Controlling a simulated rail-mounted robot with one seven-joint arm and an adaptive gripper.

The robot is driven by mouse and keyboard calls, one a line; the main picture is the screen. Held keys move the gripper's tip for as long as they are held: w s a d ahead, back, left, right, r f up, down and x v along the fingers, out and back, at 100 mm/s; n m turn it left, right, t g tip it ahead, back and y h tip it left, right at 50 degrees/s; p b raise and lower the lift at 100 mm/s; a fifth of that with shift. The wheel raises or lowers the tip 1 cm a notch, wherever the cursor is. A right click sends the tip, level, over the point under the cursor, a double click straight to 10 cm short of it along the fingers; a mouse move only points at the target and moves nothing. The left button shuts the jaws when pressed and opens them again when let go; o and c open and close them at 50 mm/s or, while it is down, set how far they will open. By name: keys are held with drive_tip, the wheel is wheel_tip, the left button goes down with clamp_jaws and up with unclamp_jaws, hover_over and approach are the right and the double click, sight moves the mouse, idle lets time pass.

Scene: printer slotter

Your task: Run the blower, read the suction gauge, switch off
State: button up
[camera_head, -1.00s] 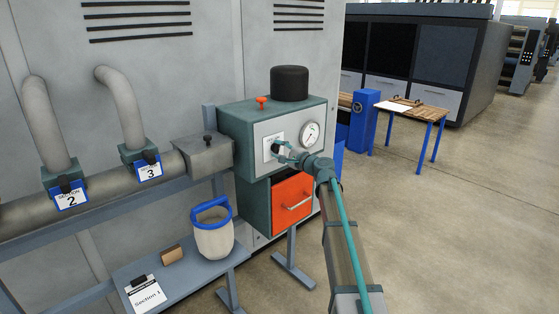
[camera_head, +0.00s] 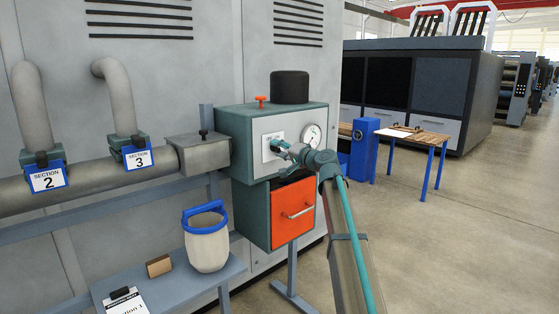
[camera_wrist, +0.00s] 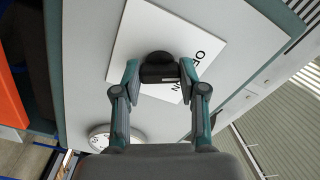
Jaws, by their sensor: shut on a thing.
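The blower unit (camera_head: 225,130) is a teal box with a pale front panel and a black cylinder on top. My gripper (camera_wrist: 160,74) is shut on the black rotary switch (camera_wrist: 157,60), with one finger on each side. The switch sits on a white plate (camera_wrist: 125,42) lettered OFF and ON; part of the lettering is covered, and the switch's setting is unclear. In the head view my gripper (camera_head: 283,148) is at this plate. The round suction gauge (camera_head: 311,135) is right of the plate, partly behind my arm. It also shows in the wrist view (camera_wrist: 99,138); its reading is too small to tell.
An orange drawer (camera_head: 292,212) is below the panel. A red knob (camera_head: 261,99) tops the unit. A pipe with section 2 (camera_head: 45,178) and section 3 (camera_head: 138,157) tags runs left. A bucket (camera_head: 207,247) stands on a low shelf. The floor at right is open.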

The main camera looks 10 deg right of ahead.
drive_tip(key=shift+n+b, duration=0.35)
drive_tip(key=shift+n, duration=0.05)
drive_tip(key=o, duration=1.1)
drive_tip(key=shift+o, duration=0.2)
drive_tip(key=v, duration=1.2)
